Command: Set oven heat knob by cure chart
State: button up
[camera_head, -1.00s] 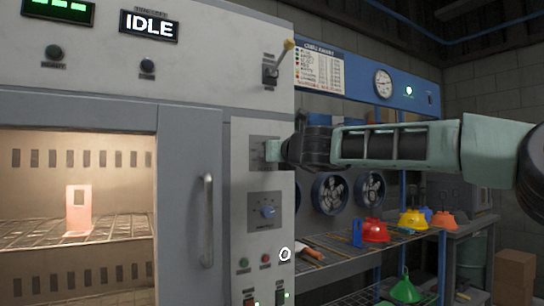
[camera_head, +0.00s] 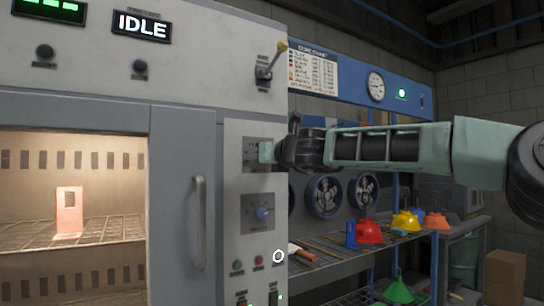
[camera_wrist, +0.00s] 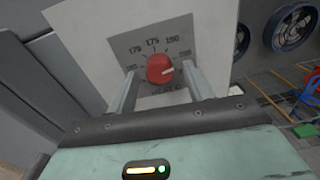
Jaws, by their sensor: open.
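The red heat knob (camera_wrist: 160,69) shows in the wrist view on a grey dial plate with printed numbers. Its white mark points right. The right finger covers part of the scale there. My gripper (camera_wrist: 163,84) is open with one finger on each side of the knob; whether they touch it I cannot tell. In the head view my gripper (camera_head: 266,152) is at the upper dial plate (camera_head: 250,146) on the oven panel and hides the knob. The cure chart (camera_head: 313,70) hangs on the blue board behind; its text is too small to read.
A second knob, blue (camera_head: 263,213), sits below. A lever (camera_head: 268,65) juts out above. The oven display (camera_head: 142,25) reads IDLE. A pink part (camera_head: 69,212) stands on the lit oven rack. Coloured hoods (camera_head: 368,232) sit on a shelf at right.

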jog(key=b+v, duration=0.8)
jog(key=v, duration=0.9)
jog(key=shift+s, duration=0.15)
